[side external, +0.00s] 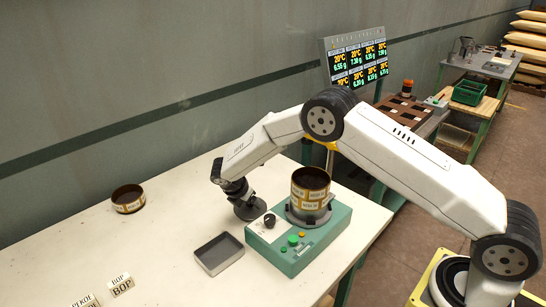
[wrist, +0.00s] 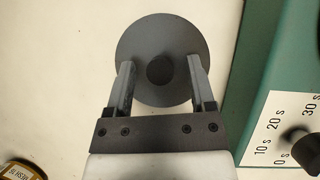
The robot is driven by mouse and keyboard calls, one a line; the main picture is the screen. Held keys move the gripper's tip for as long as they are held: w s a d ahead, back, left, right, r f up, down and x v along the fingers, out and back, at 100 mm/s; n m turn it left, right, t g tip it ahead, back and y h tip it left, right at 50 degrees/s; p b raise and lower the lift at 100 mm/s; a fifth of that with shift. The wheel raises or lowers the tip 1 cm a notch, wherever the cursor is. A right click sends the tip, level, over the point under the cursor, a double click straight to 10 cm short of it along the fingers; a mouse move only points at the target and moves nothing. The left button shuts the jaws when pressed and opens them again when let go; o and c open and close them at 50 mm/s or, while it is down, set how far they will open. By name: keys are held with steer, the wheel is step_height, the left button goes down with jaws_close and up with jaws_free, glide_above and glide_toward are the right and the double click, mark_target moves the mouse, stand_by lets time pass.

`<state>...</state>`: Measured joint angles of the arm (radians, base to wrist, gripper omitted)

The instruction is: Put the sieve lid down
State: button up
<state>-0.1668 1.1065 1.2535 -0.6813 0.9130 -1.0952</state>
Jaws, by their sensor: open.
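The sieve lid (wrist: 158,32) is a dark grey disc with a round knob (wrist: 160,70) in its middle. In the wrist view my gripper (wrist: 159,68) is open over it, one finger on each side of the knob, with a gap on both sides. In the side view the lid (side external: 250,210) appears to lie flat on the white table, just left of the green shaker (side external: 298,252). My gripper (side external: 240,194) is directly above it and hides part of it. The sieve stack (side external: 311,188) stands upright on the shaker, open at the top.
A single sieve (side external: 128,207) stands on the table at the left. An empty grey tray (side external: 218,262) lies in front of the lid, left of the shaker. Small label blocks (side external: 121,286) stand at the front left. The table between the single sieve and the lid is clear.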

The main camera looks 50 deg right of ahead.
steer(key=shift+r, duration=0.1)
steer(key=w+v, duration=0.1)
steer(key=v, duration=1.1)
steer(key=shift+s, duration=0.45)
